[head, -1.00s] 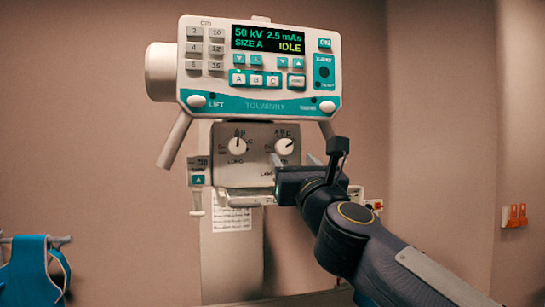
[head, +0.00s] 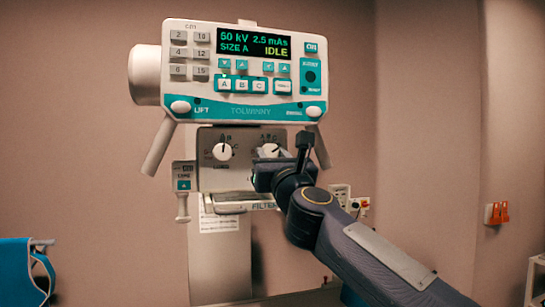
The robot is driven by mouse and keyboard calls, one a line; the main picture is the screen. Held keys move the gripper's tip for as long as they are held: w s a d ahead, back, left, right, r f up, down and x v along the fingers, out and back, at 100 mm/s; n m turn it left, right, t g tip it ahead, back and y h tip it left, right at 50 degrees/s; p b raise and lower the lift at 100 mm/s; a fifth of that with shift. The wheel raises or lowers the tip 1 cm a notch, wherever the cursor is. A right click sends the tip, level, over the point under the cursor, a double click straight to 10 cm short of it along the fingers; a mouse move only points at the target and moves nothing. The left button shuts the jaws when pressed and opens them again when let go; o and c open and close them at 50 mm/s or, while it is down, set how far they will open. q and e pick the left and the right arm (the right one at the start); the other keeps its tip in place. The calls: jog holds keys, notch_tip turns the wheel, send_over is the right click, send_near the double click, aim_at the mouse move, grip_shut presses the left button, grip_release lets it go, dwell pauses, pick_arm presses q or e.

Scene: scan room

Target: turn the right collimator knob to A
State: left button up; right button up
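The right collimator knob (head: 268,150) is a white dial on the grey collimator face, below the console. Its dark pointer mark leans up and to the right; the small letters around it are too blurred to read surely. My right gripper (head: 264,172) is in front of the collimator at the knob's lower edge and hides part of it. I cannot tell whether it touches the knob or how far its fingers are apart. The left collimator knob (head: 222,151) is in plain view, its pointer about upright. My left gripper is not in view.
The console (head: 245,112) above reads 50 kV, 2.5 mAs, SIZE A, IDLE. Its slanted handles (head: 158,146) flank the collimator. A ledge marked FILTER (head: 262,206) sits just below my gripper. A teal apron (head: 14,268) hangs at lower left; red switches (head: 496,213) are on the right wall.

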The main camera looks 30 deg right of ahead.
jog(key=shift+c, duration=1.2)
jog(key=shift+n+y, duration=0.4)
jog(key=shift+n, duration=0.1)
jog(key=n+y+p, duration=0.1)
jog(key=n, duration=0.1)
jog(key=n+y+p, duration=0.1)
jog(key=n, duration=0.2)
jog(key=shift+d+r+y, duration=0.15)
jog(key=shift+y, duration=0.15)
jog(key=n+y+p, duration=0.1)
jog(key=n, duration=0.1)
jog(key=n+y+p, duration=0.1)
jog(key=n, duration=0.2)
jog(key=shift+s+d+r+g, duration=0.1)
jog(key=shift+d+g, duration=0.05)
jog(key=shift+g, duration=0.15)
jog(key=n+y+p, duration=0.1)
jog(key=n, duration=0.1)
jog(key=n+g+y+p, duration=0.1)
jog(key=n+p, duration=0.1)
jog(key=n, duration=0.1)
jog(key=shift+r+n, duration=0.1)
jog(key=shift+n, duration=0.2)
jog(key=shift+n+g+y+p, duration=0.5)
jog(key=shift+n+g+p, duration=0.3)
jog(key=shift+n+p, duration=0.75)
jog(key=shift+n, duration=0.35)
